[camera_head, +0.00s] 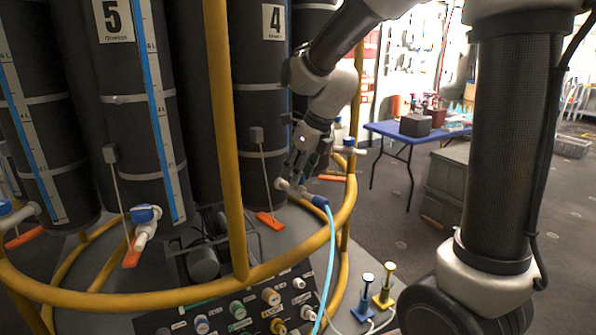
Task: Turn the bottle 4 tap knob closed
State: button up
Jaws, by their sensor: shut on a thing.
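Bottle 4 (262,90) is a tall black cylinder with a white "4" label, standing behind the yellow frame. Its white tap (288,187) sticks out low on its right side, with a blue fitting (320,201) and a light blue hose (330,250) running down from it. My gripper (297,172) reaches down from above to this tap and is shut on its knob. The fingers mostly hide the knob, so its angle cannot be told. An orange lever (270,221) hangs below on a thin rod.
A yellow tubular frame (228,140) rings the bottles, with one upright left of bottle 4. Bottle 5 (130,110) has a blue-knobbed tap (146,215). A connector panel (240,308) sits low in front. A blue table (400,131) stands behind right, with open floor before it.

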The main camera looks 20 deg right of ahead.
jog(key=o, duration=1)
jog(key=shift+r, duration=0.1)
jog(key=v, duration=1.1)
jog(key=shift+s+d+r, duration=0.15)
jog(key=shift+d+r, duration=0.05)
jog(key=shift+r, duration=0.15)
